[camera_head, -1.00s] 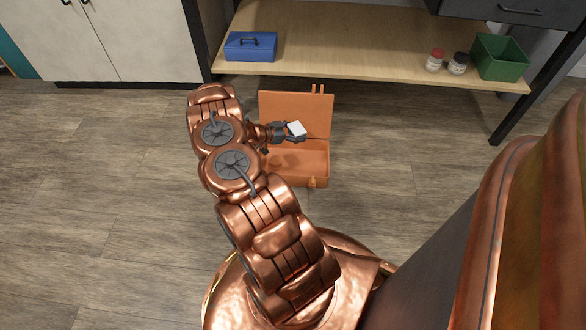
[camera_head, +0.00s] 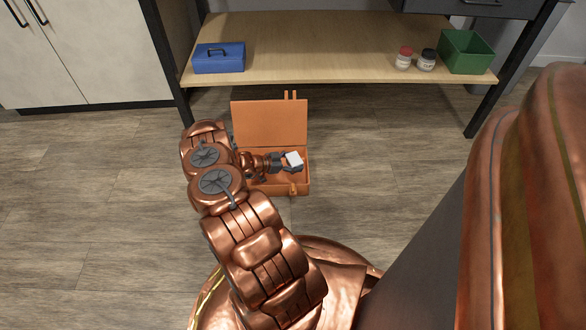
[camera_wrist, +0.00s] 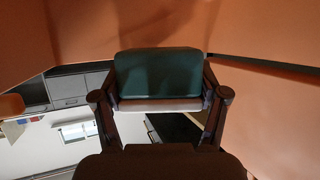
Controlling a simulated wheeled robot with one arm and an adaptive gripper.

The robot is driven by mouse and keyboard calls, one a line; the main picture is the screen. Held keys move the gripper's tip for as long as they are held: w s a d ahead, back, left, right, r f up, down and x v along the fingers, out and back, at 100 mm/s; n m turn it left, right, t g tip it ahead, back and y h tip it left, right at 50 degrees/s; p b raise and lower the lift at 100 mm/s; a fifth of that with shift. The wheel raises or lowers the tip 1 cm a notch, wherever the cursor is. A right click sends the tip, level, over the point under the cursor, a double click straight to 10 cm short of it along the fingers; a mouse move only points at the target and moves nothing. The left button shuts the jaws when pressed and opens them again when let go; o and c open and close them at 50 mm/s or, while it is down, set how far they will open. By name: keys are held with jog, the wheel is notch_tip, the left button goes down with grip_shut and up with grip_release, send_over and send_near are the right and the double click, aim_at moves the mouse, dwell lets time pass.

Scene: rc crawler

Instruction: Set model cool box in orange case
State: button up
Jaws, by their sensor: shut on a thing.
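The orange case (camera_head: 270,121) stands open on the floor, its lid raised at the back. The model cool box shows its white top (camera_head: 294,159) in the head view. In the wrist view the cool box (camera_wrist: 158,75) has a dark teal side and sits between my fingers. My gripper (camera_head: 286,163) is shut on it, reaching in from the left, over or inside the case's lower half. In the wrist view my gripper (camera_wrist: 160,105) has orange walls close around it. I cannot tell whether the box touches the case floor.
A low wooden shelf (camera_head: 330,50) stands behind the case. It holds a blue toolbox (camera_head: 218,58), a red-lidded jar (camera_head: 404,58), a dark-lidded jar (camera_head: 427,60) and a green bin (camera_head: 466,52). The wooden floor (camera_head: 80,200) around the case is clear.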

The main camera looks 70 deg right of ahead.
jog(key=shift+f+b, duration=0.35)
jog(key=shift+f, duration=0.95)
jog(key=shift+f+b, duration=0.65)
jog(key=shift+b, duration=0.15)
jog(key=o, duration=1.2)
jog(key=shift+f, duration=0.1)
jog(key=shift+c, duration=0.2)
jog(key=shift+r+p, duration=0.3)
jog(key=shift+p, duration=0.25)
jog(key=p+v, duration=0.1)
jog(key=v, duration=0.2)
jog(key=p+v, duration=0.1)
jog(key=v, duration=0.2)
jog(key=shift+r+p, duration=0.35)
jog(key=shift+r, duration=0.05)
jog(key=shift+v, duration=0.75)
